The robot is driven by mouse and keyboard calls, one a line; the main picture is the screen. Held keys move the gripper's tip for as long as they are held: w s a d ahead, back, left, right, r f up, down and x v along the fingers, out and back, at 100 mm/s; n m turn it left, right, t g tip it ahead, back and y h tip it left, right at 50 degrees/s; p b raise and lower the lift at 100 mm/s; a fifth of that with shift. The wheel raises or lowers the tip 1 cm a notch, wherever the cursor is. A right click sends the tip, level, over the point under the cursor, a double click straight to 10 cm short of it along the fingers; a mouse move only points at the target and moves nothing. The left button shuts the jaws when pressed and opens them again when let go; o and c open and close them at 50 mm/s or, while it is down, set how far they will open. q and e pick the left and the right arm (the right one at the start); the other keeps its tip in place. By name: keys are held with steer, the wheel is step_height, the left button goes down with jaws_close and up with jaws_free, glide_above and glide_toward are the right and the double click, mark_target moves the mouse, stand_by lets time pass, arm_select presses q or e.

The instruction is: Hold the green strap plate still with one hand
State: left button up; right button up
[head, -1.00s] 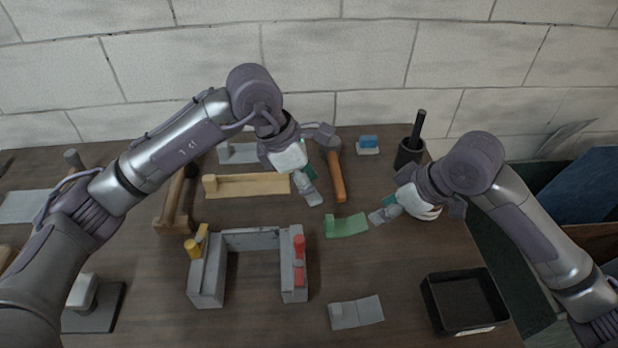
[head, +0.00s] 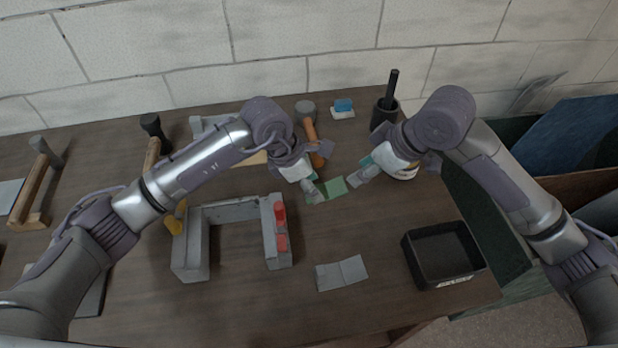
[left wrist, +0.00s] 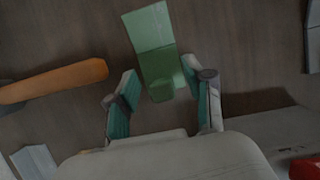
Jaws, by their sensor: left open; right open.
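The green strap plate (head: 333,188) lies on the bench between my two grippers. It also shows in the left wrist view (left wrist: 151,35), with its raised block end between the left fingers. My left gripper (head: 314,191) is open at the plate's left end, a finger on either side of the block. It shows open in the left wrist view (left wrist: 160,78), with no clear grip on the plate. My right gripper (head: 362,176) is close to the plate's right end, and its finger gap is hard to see. Whether it touches the plate cannot be told.
A grey U-shaped frame (head: 195,245) with red and yellow parts stands in front. A grey plate (head: 342,273) and a black tray (head: 410,253) lie to the right front. A hammer with an orange handle (head: 311,130) lies behind my left gripper. A black cup (head: 383,116) stands behind.

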arm_select(q)
steer(key=shift+c, duration=0.2)
jaws_close()
stand_by(0.5)
arm_select(e)
steer(key=shift+c, duration=1.3)
steer(key=shift+w+a+r, duration=0.1)
steer(key=shift+w+a, duration=0.05)
steer(key=shift+a, duration=0.15)
steer(key=c, duration=0.3)
steer(key=shift+w+a+r+n+g+h, duration=0.2)
steer(key=shift+w+a+n+g+h, duration=0.2)
steer(key=shift+w+a+n+g, duration=0.15)
steer(key=shift+w+a+r+n+g+h, duration=0.2)
steer(key=shift+w+a+n+g+h, duration=0.2)
steer(key=shift+a+n, duration=0.2)
jaws_close()
steer(key=shift+n+g+h, duration=0.25)
steer(key=shift+n+h, duration=0.1)
steer(key=shift+h, duration=0.25)
steer(key=shift+w+a+f, duration=0.1)
steer(key=shift+w+f, duration=0.1)
steer(key=shift+f, duration=0.8)
steer(key=shift+w+a+f, duration=0.1)
steer(key=shift+w+f, duration=0.05)
steer(key=shift+f, duration=0.8)
steer(key=shift+w+f, duration=0.2)
steer(key=shift+f, duration=0.8)
